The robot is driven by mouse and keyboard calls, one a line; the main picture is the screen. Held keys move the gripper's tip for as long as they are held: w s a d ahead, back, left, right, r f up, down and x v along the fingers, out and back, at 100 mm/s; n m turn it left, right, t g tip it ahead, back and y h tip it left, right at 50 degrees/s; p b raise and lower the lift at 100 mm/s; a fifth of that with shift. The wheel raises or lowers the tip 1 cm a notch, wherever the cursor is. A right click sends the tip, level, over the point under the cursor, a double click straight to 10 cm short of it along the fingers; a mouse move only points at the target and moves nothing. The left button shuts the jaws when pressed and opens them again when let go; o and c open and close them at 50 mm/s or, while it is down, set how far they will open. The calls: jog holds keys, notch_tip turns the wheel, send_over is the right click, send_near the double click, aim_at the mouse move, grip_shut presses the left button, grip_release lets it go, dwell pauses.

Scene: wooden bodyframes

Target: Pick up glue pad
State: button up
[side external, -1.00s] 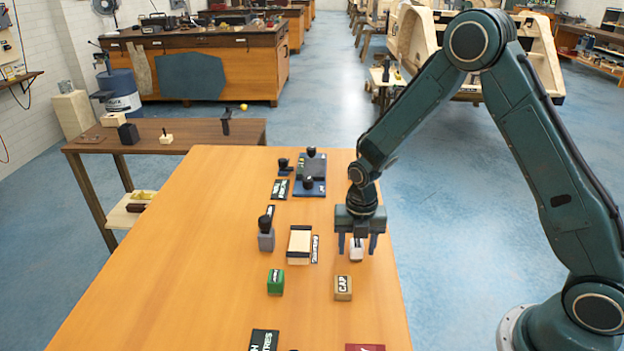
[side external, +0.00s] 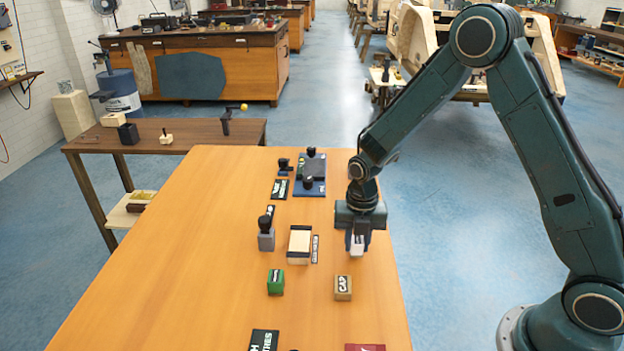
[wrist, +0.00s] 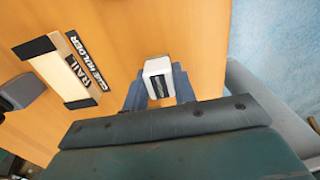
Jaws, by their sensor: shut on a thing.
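A small white block with a dark label, which I take for the glue pad (side external: 356,244), is between the fingers of my gripper (side external: 357,246). It also shows in the wrist view (wrist: 157,67), with the blue-grey fingers of my gripper (wrist: 158,88) on both sides of it. My gripper is shut on the block near the right side of the orange table. The block looks upright; whether its base touches the table is hard to tell. The fingers hide its sides.
The left part of the orange table (side external: 190,270) is clear.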

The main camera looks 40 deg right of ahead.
aim_at(357, 239)
notch_tip(357, 239, up, 19)
dwell(0.5)
dwell(0.4)
jog(key=o, duration=0.4)
jog(key=c, duration=0.3)
